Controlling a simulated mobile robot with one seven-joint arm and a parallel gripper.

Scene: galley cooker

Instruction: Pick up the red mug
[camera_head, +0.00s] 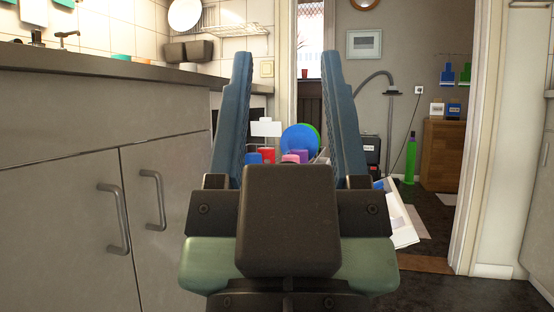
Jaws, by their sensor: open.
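My gripper (287,60) fills the middle of the camera_head view. Its two long blue-grey fingers stand wide apart with nothing held between them. A small red object (267,155), possibly the red mug, shows in the gap beyond the gripper. Its lower part is hidden behind the dark gripper body, and I cannot make out a handle. It appears among a blue item, a pink item, a white item (266,128) and a round blue and green item (299,138). What they rest on is hidden.
A grey cabinet (70,200) with a dark worktop (110,75) runs along the left. A doorway opens ahead, with a wooden cabinet (446,155) and a green bottle (410,158) beyond. A small red pot (304,73) stands by the window. Dark floor (460,292) at lower right is clear.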

